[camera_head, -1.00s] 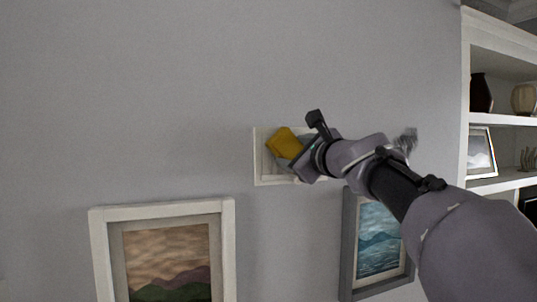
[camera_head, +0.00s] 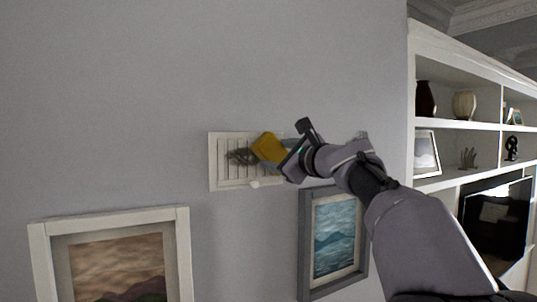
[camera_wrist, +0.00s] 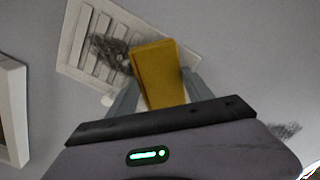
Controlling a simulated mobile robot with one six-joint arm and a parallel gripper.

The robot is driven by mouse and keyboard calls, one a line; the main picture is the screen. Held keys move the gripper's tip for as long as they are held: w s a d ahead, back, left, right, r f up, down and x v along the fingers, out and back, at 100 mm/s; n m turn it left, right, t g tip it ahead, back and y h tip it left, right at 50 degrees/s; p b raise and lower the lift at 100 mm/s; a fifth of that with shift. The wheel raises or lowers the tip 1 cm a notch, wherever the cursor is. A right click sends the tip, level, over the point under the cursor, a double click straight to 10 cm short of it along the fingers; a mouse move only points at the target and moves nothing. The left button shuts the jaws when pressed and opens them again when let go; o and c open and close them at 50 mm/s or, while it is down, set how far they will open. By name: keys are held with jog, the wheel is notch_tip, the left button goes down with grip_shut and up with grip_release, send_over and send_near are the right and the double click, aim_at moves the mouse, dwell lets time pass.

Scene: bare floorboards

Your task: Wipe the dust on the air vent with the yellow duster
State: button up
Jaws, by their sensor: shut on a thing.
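The air vent (camera_head: 219,174) is a white slatted panel on the grey wall. A dark grey dust patch (camera_head: 241,156) lies on its slats, and it also shows in the wrist view (camera_wrist: 108,50). My gripper (camera_head: 283,158) is shut on the yellow duster (camera_head: 268,149), a yellow block standing out beyond the fingers in the wrist view (camera_wrist: 158,72). The duster overlaps the vent's right part in the head view, just right of the dust patch. I cannot tell whether it touches the vent. My gripper and the duster hide the vent's right end.
A white-framed picture (camera_head: 181,250) hangs below left and a grey-framed picture (camera_head: 304,245) below right of the vent. White shelves (camera_head: 455,128) with vases and a dark screen (camera_head: 497,225) stand at the right. The wall above the vent is bare.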

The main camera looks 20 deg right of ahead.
aim_at(264, 155)
jog(key=shift+w+d, duration=0.1)
jog(key=shift+d, duration=0.05)
jog(key=shift+s+a+b, duration=0.15)
jog(key=shift+s+a, duration=0.05)
jog(key=shift+a, duration=0.7)
jog(key=shift+s+a+b, duration=0.15)
jog(key=shift+s+a, duration=0.05)
jog(key=shift+a, duration=0.7)
jog(key=shift+s+a, duration=0.3)
jog(key=shift+a, duration=1.15)
jog(key=shift+s+a, duration=0.25)
jog(key=shift+a, duration=1.2)
jog(key=shift+s+a, duration=0.3)
jog(key=shift+a, duration=1.15)
jog(key=shift+s+d, duration=0.1)
jog(key=shift+s+d+f, duration=0.1)
jog(key=shift+s+f, duration=0.05)
jog(key=shift+s, duration=0.15)
jog(key=shift+s+d+b, duration=0.25)
jog(key=shift+s+b, duration=0.15)
jog(key=shift+s, duration=0.8)
jog(key=shift+s+d+b, duration=0.25)
jog(key=shift+s+b, duration=0.15)
jog(key=shift+s, duration=0.8)
